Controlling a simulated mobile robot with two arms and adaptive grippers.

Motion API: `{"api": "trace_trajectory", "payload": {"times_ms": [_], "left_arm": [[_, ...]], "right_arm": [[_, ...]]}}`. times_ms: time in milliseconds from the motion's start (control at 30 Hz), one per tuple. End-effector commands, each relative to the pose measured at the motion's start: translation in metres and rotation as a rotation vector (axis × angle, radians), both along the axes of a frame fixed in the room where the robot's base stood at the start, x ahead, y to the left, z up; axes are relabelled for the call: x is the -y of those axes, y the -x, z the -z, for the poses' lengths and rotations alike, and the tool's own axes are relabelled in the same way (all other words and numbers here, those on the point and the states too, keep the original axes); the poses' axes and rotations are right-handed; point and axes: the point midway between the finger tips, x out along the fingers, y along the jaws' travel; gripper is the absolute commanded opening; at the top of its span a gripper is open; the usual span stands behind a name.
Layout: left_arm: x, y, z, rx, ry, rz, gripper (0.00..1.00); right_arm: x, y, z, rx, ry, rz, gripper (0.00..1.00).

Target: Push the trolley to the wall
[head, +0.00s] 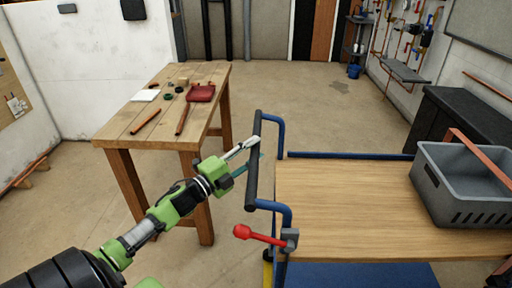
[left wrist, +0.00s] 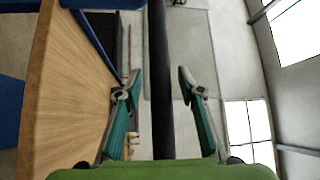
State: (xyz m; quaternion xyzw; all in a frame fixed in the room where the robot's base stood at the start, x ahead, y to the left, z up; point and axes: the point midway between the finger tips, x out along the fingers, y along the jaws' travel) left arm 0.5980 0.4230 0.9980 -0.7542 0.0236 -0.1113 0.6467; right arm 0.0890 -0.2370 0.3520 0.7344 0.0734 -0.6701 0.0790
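The trolley has a wooden deck (head: 345,200), a blue frame and a dark push handle (head: 252,178) at its left end in the head view. A red-knobbed lever (head: 258,237) sits at its near left corner. My left gripper (head: 247,156) is at the handle. In the left wrist view the dark handle (left wrist: 160,120) runs between the fingers of my open left gripper (left wrist: 159,80), with gaps on both sides. The deck also shows there at left (left wrist: 65,100). My right gripper is not in view. A pale wall (head: 275,30) stands at the back of the room.
A grey crate (head: 465,195) with a copper pipe across it is on the deck. A wooden workbench (head: 150,105) with tools stands left of the trolley. A dark cabinet (head: 460,120) is at the right. Open floor (head: 300,100) lies behind the trolley.

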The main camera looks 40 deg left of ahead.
Motion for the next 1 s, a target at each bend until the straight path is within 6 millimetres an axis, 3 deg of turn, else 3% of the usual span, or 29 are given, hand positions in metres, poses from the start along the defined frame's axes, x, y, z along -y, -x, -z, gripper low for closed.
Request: {"api": "trace_trajectory", "payload": {"times_ms": [167,467,600,1000], "left_arm": [[0.002,-0.011,-0.002,0.0,-0.001,0.0,0.36],[0.003,-0.013,-0.002,-0.001,-0.001,0.0,0.36],[0.002,-0.012,-0.002,0.0,-0.001,0.0,0.02],[0.014,-0.019,-0.003,0.002,0.001,0.003,0.0]], "right_arm": [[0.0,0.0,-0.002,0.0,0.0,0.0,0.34],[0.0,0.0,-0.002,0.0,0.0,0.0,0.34],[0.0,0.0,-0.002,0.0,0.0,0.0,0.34],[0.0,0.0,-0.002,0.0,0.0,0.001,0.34]]}}
